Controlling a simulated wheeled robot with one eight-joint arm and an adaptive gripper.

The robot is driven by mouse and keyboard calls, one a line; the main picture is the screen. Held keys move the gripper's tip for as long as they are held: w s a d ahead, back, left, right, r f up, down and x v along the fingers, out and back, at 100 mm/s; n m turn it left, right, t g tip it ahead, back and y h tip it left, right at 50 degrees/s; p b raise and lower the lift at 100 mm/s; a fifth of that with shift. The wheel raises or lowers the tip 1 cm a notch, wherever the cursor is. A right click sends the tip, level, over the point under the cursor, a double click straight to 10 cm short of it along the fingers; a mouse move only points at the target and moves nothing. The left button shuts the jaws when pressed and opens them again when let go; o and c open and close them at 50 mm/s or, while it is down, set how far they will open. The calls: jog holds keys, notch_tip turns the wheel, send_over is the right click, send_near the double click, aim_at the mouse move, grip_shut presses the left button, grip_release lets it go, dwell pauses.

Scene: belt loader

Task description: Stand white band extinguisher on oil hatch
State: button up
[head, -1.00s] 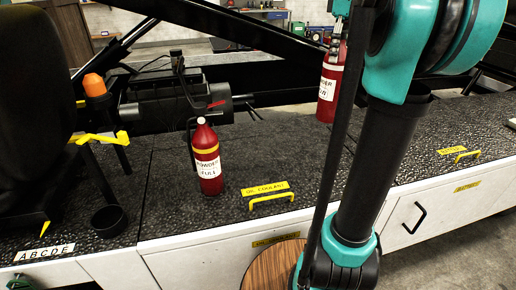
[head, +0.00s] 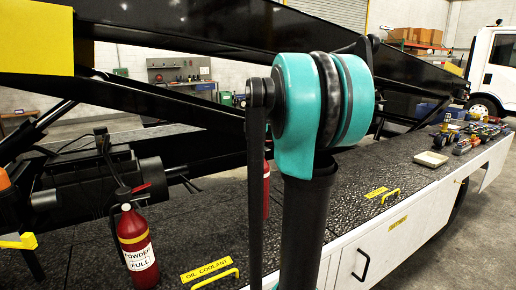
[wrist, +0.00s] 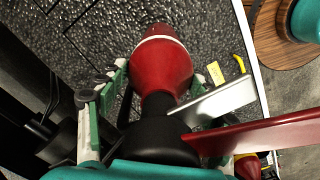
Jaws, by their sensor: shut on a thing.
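In the head view a narrow strip of this red extinguisher (head: 266,190) shows behind my arm, which hides my gripper and most of the bottle. The oil hatch has a yellow OIL COOLANT label (head: 205,270) and a yellow handle (head: 216,279) at the lower edge. Whether the held extinguisher touches the deck is hidden.
A yellow-band extinguisher (head: 138,258) stands left of the oil label. A pale tray (head: 431,159) and small clutter lie at the far right. Black beams cross behind the deck.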

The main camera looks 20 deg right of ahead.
aim_at(258, 175)
jog(key=shift+f, duration=2.7)
jog(key=o, duration=1.9)
jog(key=shift+f, duration=0.1)
jog(key=shift+c, duration=0.2)
notch_tip(258, 175, up, 12)
jog(key=shift+r, duration=0.1)
